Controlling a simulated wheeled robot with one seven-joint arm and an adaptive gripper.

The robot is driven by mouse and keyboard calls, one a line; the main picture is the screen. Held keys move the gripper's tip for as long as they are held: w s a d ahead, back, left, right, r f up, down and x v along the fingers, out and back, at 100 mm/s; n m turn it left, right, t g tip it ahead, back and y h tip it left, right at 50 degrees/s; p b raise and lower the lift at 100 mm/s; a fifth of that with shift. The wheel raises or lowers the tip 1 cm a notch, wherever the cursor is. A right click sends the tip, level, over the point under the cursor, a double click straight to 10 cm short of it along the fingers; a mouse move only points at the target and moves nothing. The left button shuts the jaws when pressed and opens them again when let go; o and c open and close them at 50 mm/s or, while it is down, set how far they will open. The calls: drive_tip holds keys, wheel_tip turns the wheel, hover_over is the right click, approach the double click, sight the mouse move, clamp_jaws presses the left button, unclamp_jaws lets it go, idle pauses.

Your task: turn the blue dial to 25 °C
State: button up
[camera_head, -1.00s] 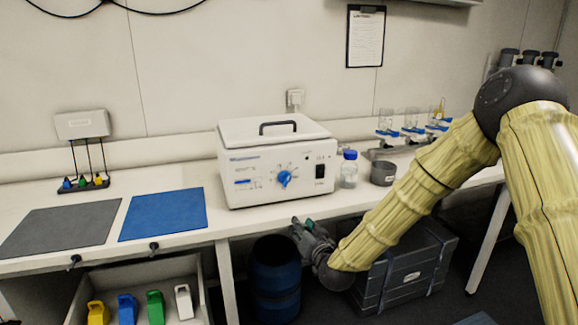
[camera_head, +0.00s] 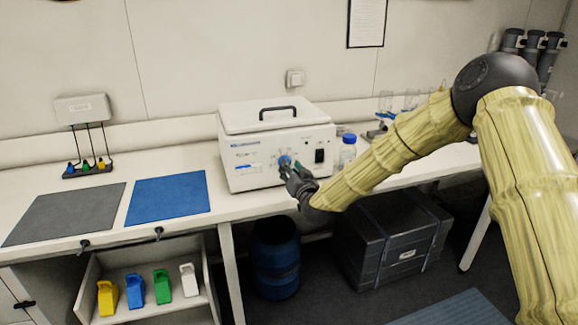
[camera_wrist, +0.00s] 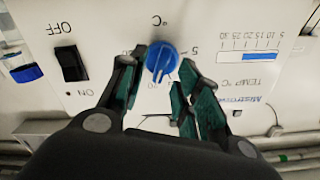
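The blue dial (camera_head: 284,161) is on the front panel of the white incubator box (camera_head: 240,179). In the wrist view, where the panel appears upside down, the dial (camera_wrist: 162,58) has a pale pointer mark toward the picture's bottom. I cannot tell whether the fingers touch the dial. The fingers hide part of the scale, so the exact setting is unclear. A 5 shows to the dial's right there.
A black ON/OFF switch (camera_wrist: 70,66) sits beside the dial. A blue-capped bottle (camera_head: 348,152) stands right of the incubator. A blue mat (camera_head: 167,198) and a grey mat (camera_head: 65,213) lie on the bench at left. A dark case (camera_head: 390,245) and a blue drum (camera_head: 276,260) stand below.

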drive_tip(key=shift+x, duration=0.9)
clamp_jaws()
